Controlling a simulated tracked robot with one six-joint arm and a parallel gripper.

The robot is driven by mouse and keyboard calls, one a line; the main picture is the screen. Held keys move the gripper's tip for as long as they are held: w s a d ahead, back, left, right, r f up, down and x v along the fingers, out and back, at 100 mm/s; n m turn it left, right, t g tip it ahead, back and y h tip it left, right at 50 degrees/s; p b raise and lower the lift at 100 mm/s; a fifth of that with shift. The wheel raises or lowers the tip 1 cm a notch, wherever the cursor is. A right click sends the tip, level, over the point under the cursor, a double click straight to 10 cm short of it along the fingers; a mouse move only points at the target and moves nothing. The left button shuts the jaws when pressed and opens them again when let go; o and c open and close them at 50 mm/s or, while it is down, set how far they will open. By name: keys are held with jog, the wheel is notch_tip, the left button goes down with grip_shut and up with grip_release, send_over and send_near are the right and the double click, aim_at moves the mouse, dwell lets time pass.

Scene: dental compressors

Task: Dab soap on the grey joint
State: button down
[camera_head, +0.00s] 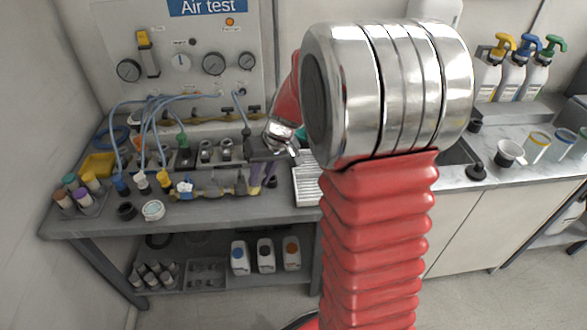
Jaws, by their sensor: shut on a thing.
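A blue joint with white foam-like patches (184,188) is further left on the pipe. A round pot with pale contents (153,210), possibly the soap, stands at the bench front, beside a black ring-shaped cup (126,211).
Blue hoses (150,125) loop from the gauge panel (180,45) to fittings on the bench. Coloured-cap bottles (78,193) stand at left. A ribbed white tray (307,180) lies right of the gripper. My chrome elbow and red sleeve block the middle view.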

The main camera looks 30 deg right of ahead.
jog(key=w+a+f+n, duration=0.2)
jog(key=w+a, duration=0.2)
jog(key=a, duration=0.6)
jog(key=shift+w+a, duration=0.25)
jog(key=shift+f, duration=0.1)
